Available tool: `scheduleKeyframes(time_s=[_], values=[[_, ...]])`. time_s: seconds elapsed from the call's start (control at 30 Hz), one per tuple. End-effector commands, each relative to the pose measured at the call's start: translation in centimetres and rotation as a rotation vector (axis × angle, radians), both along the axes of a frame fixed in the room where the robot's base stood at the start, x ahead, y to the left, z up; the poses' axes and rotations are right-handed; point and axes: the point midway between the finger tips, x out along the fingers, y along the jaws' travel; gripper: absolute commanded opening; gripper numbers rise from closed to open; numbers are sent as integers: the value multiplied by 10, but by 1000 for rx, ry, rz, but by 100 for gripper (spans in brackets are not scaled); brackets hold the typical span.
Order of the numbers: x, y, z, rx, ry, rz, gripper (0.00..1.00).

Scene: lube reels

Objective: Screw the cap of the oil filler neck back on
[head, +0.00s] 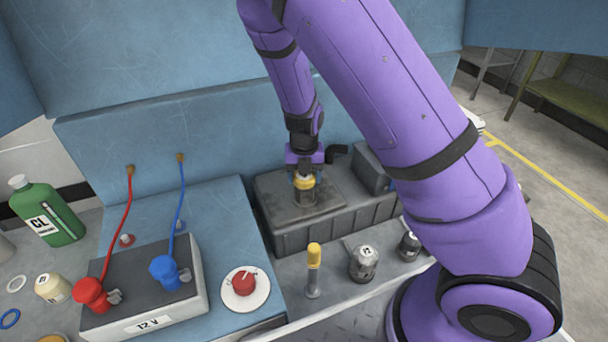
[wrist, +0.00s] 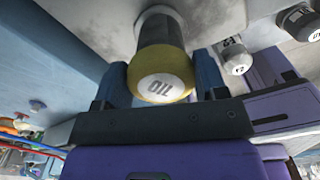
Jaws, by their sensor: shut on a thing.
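My gripper (head: 303,176) points down over the cap from above. Its two blue fingers stand on either side of the cap in the wrist view, shut on it. The cap looks in line with the neck. The threads are hidden, so I cannot tell how tightly it is seated.
In front of the block stand a yellow-handled stick (head: 314,257) and two grey capped necks (head: 363,264), (head: 409,246). At left are a 12 V battery (head: 145,290) with red and blue clamps, a red knob (head: 244,284) and a green bottle (head: 48,213). A blue panel rises behind.

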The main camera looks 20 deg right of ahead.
Motion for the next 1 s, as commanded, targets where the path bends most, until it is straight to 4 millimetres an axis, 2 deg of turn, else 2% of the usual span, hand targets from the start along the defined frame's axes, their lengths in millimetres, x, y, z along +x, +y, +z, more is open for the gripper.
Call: scheduleKeyframes(time_s=[0.13,0.3,0.6,0.83,0.87,0.97,1.0], values=[[-1,0,-1,-1,2,-119,43],[-2,-1,-2,-6,3,-351,43],[-3,-2,-1,-3,2,-442,43],[-2,-2,-1,-1,1,-445,43],[-2,-2,-1,-1,1,-445,68],[-2,-2,-1,-1,1,-444,91],[-2,-2,-1,-1,1,-444,95]])
